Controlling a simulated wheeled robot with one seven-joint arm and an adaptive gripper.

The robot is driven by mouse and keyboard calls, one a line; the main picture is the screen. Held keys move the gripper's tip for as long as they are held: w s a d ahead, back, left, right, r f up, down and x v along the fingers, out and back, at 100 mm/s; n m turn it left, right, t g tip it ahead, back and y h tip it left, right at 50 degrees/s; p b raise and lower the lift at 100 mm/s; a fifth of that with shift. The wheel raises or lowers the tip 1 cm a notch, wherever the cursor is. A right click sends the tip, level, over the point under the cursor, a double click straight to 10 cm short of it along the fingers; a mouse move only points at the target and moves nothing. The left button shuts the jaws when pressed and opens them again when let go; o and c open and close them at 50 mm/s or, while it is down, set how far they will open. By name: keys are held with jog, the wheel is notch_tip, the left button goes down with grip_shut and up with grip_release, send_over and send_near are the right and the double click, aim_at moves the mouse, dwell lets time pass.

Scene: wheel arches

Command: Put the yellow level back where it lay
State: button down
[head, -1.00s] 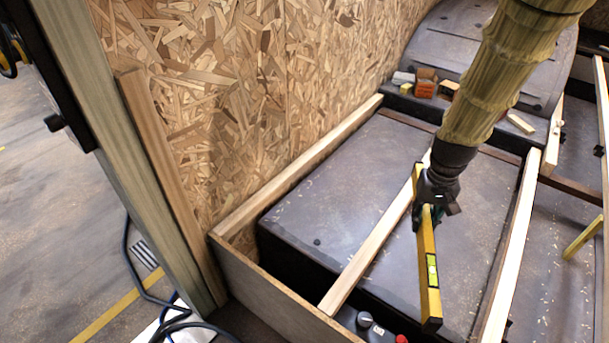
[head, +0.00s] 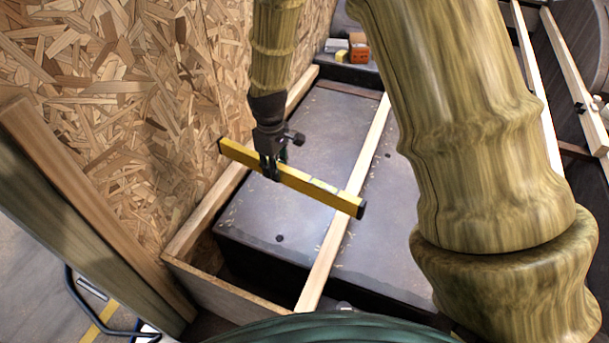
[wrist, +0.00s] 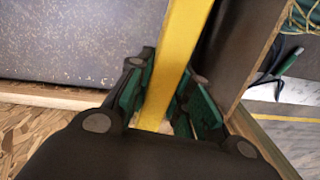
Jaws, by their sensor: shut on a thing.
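The yellow level (head: 310,185) is a long bar with dark end caps and a vial window near its right half. My gripper (head: 270,170) is shut on it left of its middle. In the head view the level slants from upper left, near the chipboard wall, down to the lower right, in front of a pale wooden batten. It appears held above the dark panel, though the exact height is hard to tell. In the wrist view the yellow level (wrist: 178,60) runs between the green-padded fingers of my gripper (wrist: 172,105).
The dark panel (head: 290,135) lies between pale battens, with one batten (head: 365,165) across its middle. The chipboard wall (head: 120,100) rises at left. Small blocks, including an orange one (head: 358,47), sit at the back. My own arm hides much of the right side.

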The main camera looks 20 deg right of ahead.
jog(key=w+d+f+n+p, duration=0.2)
jog(key=w+d+f+n, duration=0.2)
jog(key=d+f+n, duration=1.25)
jog(key=a+f+n+b, duration=0.1)
jog(key=f+b, duration=0.1)
jog(key=a+f+n+b, duration=0.1)
jog(key=a+f+b, duration=0.1)
jog(key=b, duration=0.1)
jog(key=a+f+n+b, duration=0.1)
jog(key=f+b, duration=0.1)
jog(key=b, duration=0.1)
jog(key=shift+s+a, duration=0.1)
jog(key=shift+a, duration=0.3)
jog(key=shift+f, duration=0.35)
jog(key=c, duration=1.2)
grip_release()
